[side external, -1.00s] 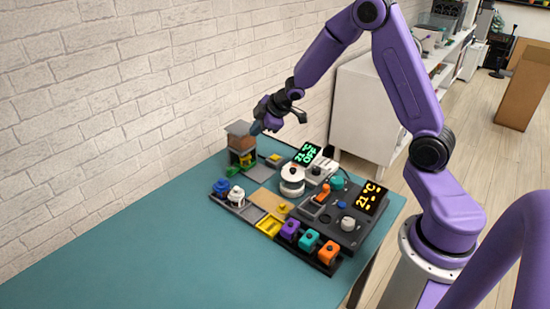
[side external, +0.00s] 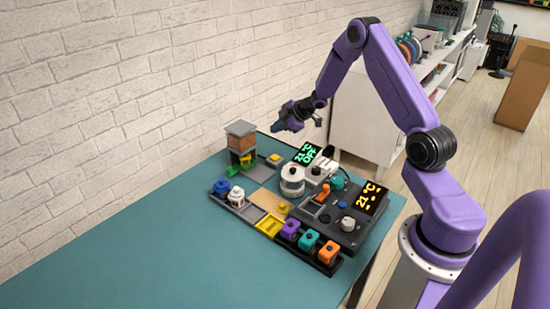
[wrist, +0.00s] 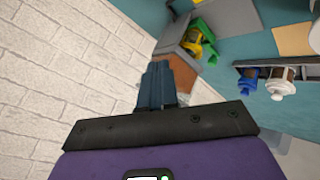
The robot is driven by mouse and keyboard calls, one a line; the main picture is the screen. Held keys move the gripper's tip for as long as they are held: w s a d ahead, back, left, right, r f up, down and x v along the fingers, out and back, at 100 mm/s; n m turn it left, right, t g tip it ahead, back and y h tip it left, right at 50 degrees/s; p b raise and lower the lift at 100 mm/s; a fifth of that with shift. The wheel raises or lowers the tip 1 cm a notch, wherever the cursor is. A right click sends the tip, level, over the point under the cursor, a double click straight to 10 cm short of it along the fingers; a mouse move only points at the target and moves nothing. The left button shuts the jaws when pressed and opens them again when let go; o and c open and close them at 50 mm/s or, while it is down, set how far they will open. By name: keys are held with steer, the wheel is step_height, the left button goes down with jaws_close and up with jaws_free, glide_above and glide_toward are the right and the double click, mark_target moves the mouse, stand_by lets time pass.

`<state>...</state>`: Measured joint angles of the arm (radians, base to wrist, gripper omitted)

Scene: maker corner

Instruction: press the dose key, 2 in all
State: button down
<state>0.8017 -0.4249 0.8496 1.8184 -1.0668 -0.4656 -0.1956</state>
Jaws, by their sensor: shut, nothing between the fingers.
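The dispenser (side external: 241,140), with a brown hopper in a grey frame, stands at the far left corner of the teal table. Yellow and green parts show low inside it. A small yellow-topped key on a grey block (side external: 274,158) sits to its right; no label is readable to confirm it as the dose key. My gripper (side external: 277,127) is shut and empty, in the air above and right of the dispenser, apart from everything. In the wrist view, the shut fingers (wrist: 157,86) partly cover the brown hopper (wrist: 183,66).
A tray with several coloured knobbed blocks (side external: 308,240) lies in front. The table's left front is clear.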

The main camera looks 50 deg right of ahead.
mark_target(277, 158)
steer(key=shift+f, duration=4.35)
steer(key=shift+f, duration=0.15)
steer(key=shift+f, duration=0.3)
steer(key=shift+f, duration=0.5)
steer(key=shift+r, duration=0.9)
steer(key=shift+r, duration=0.1)
steer(key=shift+r, duration=2.45)
